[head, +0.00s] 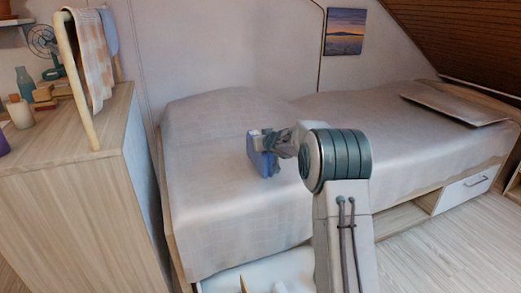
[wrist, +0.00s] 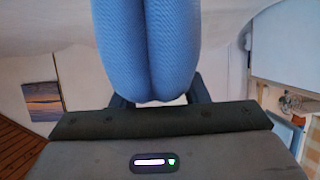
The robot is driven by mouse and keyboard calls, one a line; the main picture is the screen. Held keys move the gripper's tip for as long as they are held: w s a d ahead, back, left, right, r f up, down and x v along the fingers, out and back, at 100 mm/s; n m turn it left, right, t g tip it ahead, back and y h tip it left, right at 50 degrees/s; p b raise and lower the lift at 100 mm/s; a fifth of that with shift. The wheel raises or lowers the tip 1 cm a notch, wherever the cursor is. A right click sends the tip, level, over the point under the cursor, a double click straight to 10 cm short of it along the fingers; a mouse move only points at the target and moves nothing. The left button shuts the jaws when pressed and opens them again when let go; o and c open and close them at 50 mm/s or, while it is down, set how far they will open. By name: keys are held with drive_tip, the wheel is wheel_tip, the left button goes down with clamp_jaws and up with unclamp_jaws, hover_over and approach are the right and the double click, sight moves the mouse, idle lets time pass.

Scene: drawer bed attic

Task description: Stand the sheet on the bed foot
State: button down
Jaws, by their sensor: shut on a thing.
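The sheet (head: 262,162) is a blue folded bundle in my gripper (head: 270,143), over the left half of the bed (head: 215,205). My gripper is shut on it. In the wrist view the sheet (wrist: 145,45) shows as two rounded blue folds between the dark fingers (wrist: 158,100). The bed has a pale grey cover, and its left end is clear. I cannot tell whether the sheet touches the cover. My arm hides part of the bed's front side.
A wooden dresser (head: 65,165) stands left of the bed, with a rail holding a checked cloth (head: 88,60), a fan (head: 45,45) and bottles.

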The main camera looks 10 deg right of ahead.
drive_tip(key=shift+f+b, duration=0.4)
drive_tip(key=shift+f, duration=0.5)
drive_tip(key=shift+f, duration=0.1)
drive_tip(key=c, duration=1.3)
unclamp_jaws()
drive_tip(key=shift+f, duration=0.15)
drive_tip(key=o, duration=0.5)
drive_tip(key=shift+c, duration=0.2)
